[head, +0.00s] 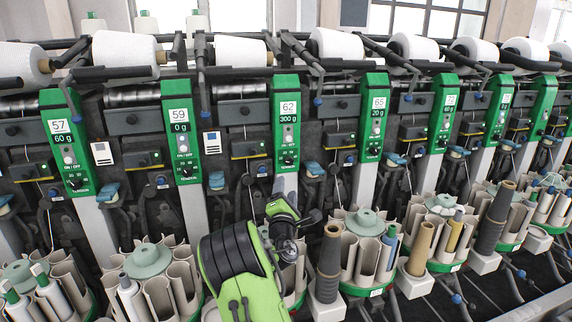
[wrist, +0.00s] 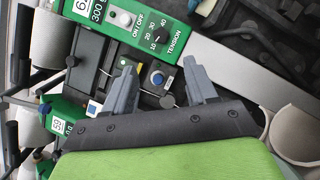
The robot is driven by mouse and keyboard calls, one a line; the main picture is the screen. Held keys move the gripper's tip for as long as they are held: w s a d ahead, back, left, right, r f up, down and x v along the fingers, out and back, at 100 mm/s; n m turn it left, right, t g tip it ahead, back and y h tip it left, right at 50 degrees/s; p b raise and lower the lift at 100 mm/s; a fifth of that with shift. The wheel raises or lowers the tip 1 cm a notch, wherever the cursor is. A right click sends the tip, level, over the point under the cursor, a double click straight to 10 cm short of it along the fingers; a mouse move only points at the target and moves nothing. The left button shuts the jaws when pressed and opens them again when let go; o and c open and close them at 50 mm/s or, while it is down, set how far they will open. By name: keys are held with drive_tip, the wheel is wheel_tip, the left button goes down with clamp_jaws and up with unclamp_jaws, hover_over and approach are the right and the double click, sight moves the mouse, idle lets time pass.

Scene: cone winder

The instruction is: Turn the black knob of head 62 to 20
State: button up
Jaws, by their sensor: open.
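The green panel of head 62 (head: 287,120) stands in the middle of the head view, with its display reading 300 g. Its black tension knob (head: 288,160) is low on the panel, under the white on/off button. In the wrist view the knob (wrist: 158,36) is at the top, with 10, 20, 30 and 40 printed around it; I cannot surely tell where it points. My gripper (wrist: 163,86) is open and empty. Its grey fingers stand apart, below the knob in that view and not around it.
Similar panels flank it: head 59 (head: 180,130) on the left and head 65 (head: 374,117) on the right. A blue round button (wrist: 157,78) shows between my fingers. Bobbin carousels (head: 361,222) and upright tubes stand below. White yarn cones (head: 125,50) lie above.

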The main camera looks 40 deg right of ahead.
sight(289, 162)
drive_tip(key=x, duration=1.2)
drive_tip(key=shift+d+p, duration=0.2)
drive_tip(key=shift+p, duration=0.2)
drive_tip(key=c, duration=1.1)
drive_tip(key=shift+o, duration=0.2)
drive_tip(key=shift+r+m, duration=0.1)
drive_tip(key=shift+m, duration=0.3)
drive_tip(key=m+g, duration=0.1)
drive_tip(key=m, duration=0.1)
drive_tip(key=m+p, duration=0.1)
drive_tip(key=m, duration=0.1)
drive_tip(key=shift+a+r+m+g+y, duration=0.1)
drive_tip(key=shift+r+m+g+y, duration=0.1)
drive_tip(key=shift+m+g+y, duration=0.2)
drive_tip(key=shift+r+m+g+y+p, duration=0.1)
drive_tip(key=shift+m+g+y+p, duration=0.35)
drive_tip(key=shift+m, duration=0.55)
drive_tip(key=shift+m+g+y+p, duration=0.2)
drive_tip(key=shift+m+p, duration=0.3)
drive_tip(key=shift+m, duration=0.5)
